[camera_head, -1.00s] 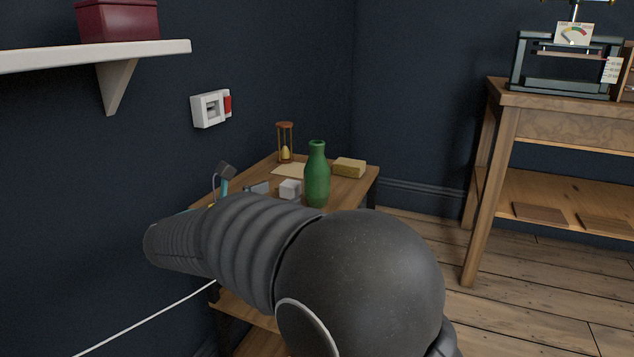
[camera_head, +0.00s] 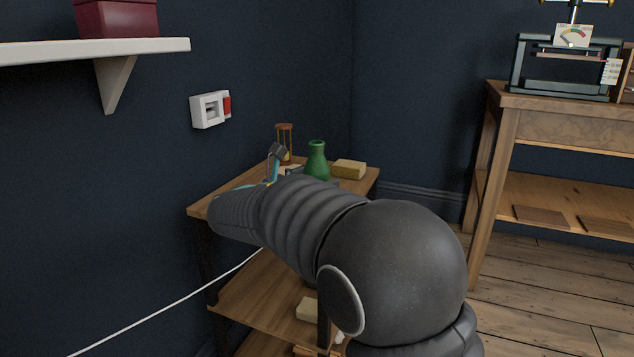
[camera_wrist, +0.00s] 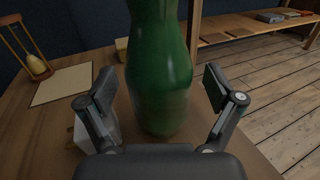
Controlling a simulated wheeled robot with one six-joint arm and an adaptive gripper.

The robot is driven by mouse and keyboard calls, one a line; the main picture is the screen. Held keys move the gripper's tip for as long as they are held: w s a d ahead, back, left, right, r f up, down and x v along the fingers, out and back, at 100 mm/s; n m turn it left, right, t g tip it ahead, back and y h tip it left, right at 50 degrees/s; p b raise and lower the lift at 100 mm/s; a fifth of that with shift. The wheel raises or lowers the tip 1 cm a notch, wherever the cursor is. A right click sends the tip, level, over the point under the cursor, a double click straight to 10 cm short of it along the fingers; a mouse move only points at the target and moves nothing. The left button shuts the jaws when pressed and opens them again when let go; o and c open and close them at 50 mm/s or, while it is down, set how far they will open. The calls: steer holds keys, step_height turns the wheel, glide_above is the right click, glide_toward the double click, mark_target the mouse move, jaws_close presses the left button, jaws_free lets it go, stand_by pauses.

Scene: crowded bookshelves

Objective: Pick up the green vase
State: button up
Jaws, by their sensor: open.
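The green vase (camera_head: 317,162) stands upright on the small wooden table (camera_head: 213,206). In the head view its lower part is hidden behind my arm. In the wrist view the vase (camera_wrist: 160,75) is close in front of my gripper (camera_wrist: 160,88), and its top is cut off by the picture edge. My gripper is open, with one finger on each side of the vase's lower body. I see no clear contact between the fingers and the vase.
An hourglass (camera_head: 285,141) and a yellow sponge-like block (camera_head: 349,169) stand near the vase. A paper sheet (camera_wrist: 62,84) lies on the table at left. A small white block (camera_wrist: 80,132) is beside the left finger. A wooden bench (camera_head: 552,104) stands at right.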

steer(key=c, duration=1.4)
steer(key=shift+c, duration=0.4)
steer(key=shift+r, duration=0.2)
